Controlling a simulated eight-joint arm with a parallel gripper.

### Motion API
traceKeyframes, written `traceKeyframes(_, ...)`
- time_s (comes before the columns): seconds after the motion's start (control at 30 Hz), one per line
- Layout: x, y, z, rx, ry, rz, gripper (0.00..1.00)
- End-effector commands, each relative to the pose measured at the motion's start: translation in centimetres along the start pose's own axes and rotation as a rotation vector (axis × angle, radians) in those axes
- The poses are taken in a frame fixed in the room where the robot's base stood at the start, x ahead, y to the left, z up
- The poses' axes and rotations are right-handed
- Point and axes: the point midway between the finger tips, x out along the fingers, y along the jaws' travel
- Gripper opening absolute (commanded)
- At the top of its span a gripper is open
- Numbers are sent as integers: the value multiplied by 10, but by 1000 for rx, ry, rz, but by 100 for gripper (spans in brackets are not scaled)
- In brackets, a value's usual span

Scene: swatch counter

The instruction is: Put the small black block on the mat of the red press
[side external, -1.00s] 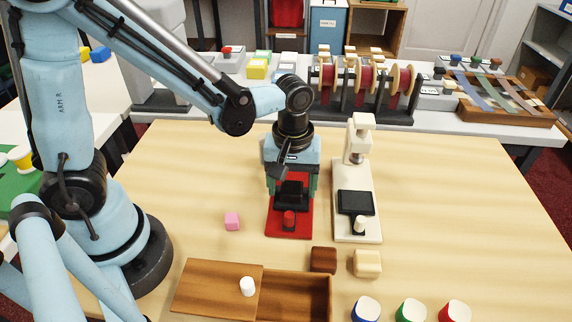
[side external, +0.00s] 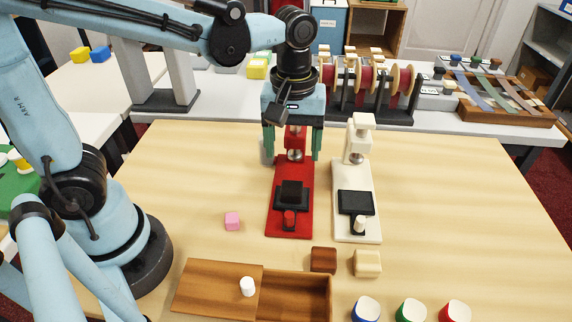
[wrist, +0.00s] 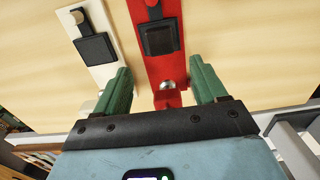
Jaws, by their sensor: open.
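The red press (side external: 304,227) stands near the middle of the table, and it also shows in the wrist view (wrist: 163,75). The small black block (side external: 292,190) rests on the black mat (side external: 279,204) of the red press. In the wrist view the block (wrist: 159,38) lies within the mat's outline. My gripper (side external: 291,158) is open and empty, up at the red press's head, with green fingers apart on either side of it. In the wrist view nothing is between the fingers except the press's head behind them.
A cream press (side external: 372,232) with a bare black mat stands just right of the red one. A wooden box (side external: 298,293) with a sliding lid is in front.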

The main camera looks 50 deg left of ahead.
Motion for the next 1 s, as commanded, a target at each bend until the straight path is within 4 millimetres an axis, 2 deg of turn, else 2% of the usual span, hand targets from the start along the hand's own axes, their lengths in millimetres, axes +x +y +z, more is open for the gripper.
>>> traceKeyframes(0.2,-20,0,0,0,0,0,71)
traceKeyframes(0.43,-25,-9,-4,69,32,48,71)
traceKeyframes(0.7,-19,-48,-24,436,285,223,71)
traceKeyframes(0.9,-13,-69,-35,666,498,252,71)
traceKeyframes(1.0,-11,-74,-38,728,559,247,71)
